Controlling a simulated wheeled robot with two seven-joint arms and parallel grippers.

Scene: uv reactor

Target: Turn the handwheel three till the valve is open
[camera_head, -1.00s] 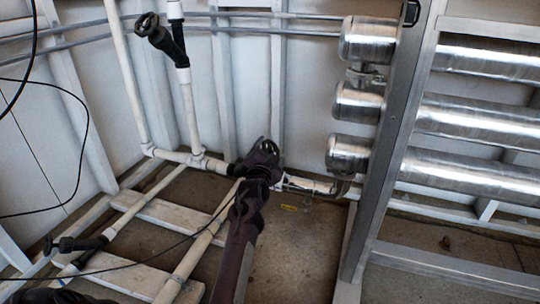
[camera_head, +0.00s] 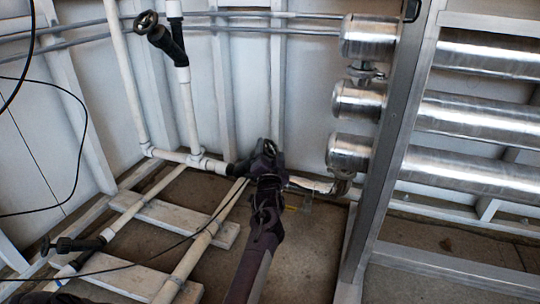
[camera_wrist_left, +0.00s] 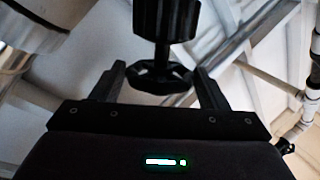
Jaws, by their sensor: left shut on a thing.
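A black handwheel (camera_head: 268,147) sits on the black valve of the low white pipe, in the middle of the head view. No number shows on it. In the left wrist view the handwheel (camera_wrist_left: 160,78) lies between the two fingers, below its dark valve body (camera_wrist_left: 166,20). My left gripper (camera_head: 267,158) is shut on this handwheel, one finger at each side of its rim; the wrist view also shows the gripper (camera_wrist_left: 158,86). In the head view the gripper hides part of the wheel and valve. My right gripper is not in view.
Another black handwheel (camera_head: 146,22) is on the upper left pipe, and one (camera_head: 48,245) is low at the left. Steel cylinders (camera_head: 357,98) and a metal frame post (camera_head: 385,150) stand to the right. White pipes (camera_head: 190,257) and boards (camera_head: 180,222) lie along the floor.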

